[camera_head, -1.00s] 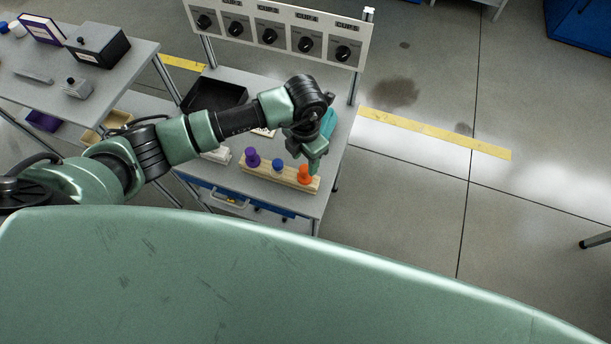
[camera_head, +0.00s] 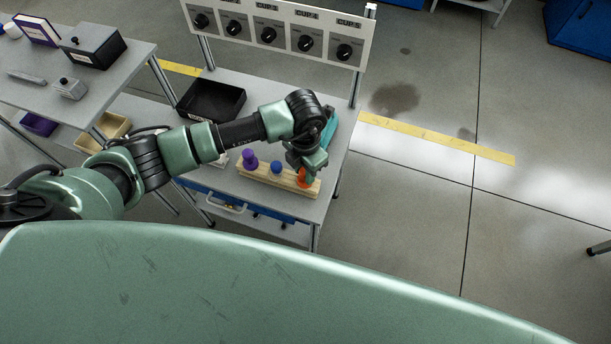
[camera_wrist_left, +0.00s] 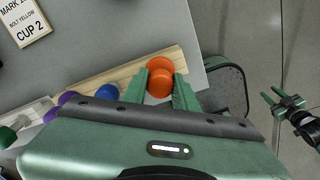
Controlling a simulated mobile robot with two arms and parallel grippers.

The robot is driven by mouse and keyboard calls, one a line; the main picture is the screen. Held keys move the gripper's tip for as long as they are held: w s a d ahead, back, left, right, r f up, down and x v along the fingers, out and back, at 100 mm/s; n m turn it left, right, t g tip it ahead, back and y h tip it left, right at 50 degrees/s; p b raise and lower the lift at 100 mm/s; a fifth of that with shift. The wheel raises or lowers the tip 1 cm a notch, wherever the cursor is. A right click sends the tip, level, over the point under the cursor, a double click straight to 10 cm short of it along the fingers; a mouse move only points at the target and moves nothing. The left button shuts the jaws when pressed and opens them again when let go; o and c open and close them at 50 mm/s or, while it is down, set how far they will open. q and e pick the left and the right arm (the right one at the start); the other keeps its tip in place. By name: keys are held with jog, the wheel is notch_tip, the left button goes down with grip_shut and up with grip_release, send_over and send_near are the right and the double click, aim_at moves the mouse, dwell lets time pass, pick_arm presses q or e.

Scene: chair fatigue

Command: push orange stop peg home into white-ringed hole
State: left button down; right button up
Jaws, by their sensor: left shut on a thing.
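The orange stop peg (camera_head: 302,178) stands at the right end of a wooden block (camera_head: 262,177) on the small grey table. In the left wrist view the peg (camera_wrist_left: 160,79) shows its round orange head and a second round orange part below it. My left gripper (camera_wrist_left: 164,88) is shut on the peg, one green finger on each side. In the head view my left gripper (camera_head: 306,165) covers part of the peg. My right gripper (camera_wrist_left: 284,102) shows small at the right of the wrist view, its fingers apart and empty. I see no white-ringed hole.
A purple peg (camera_head: 250,162) and a blue peg (camera_head: 277,167) stand in the same block. A black tray (camera_head: 212,99) lies behind. A panel with several dials (camera_head: 268,30) rises at the table's back. A CUP 2 card (camera_wrist_left: 24,20) lies on the table.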

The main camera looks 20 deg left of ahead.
pick_arm(q)
jog(key=shift+r, duration=0.15)
jog(key=shift+r+p, duration=1.45)
jog(key=shift+r, duration=0.5)
jog(key=shift+r+p, duration=1.35)
jog(key=shift+r, duration=0.7)
jog(key=shift+f, duration=0.1)
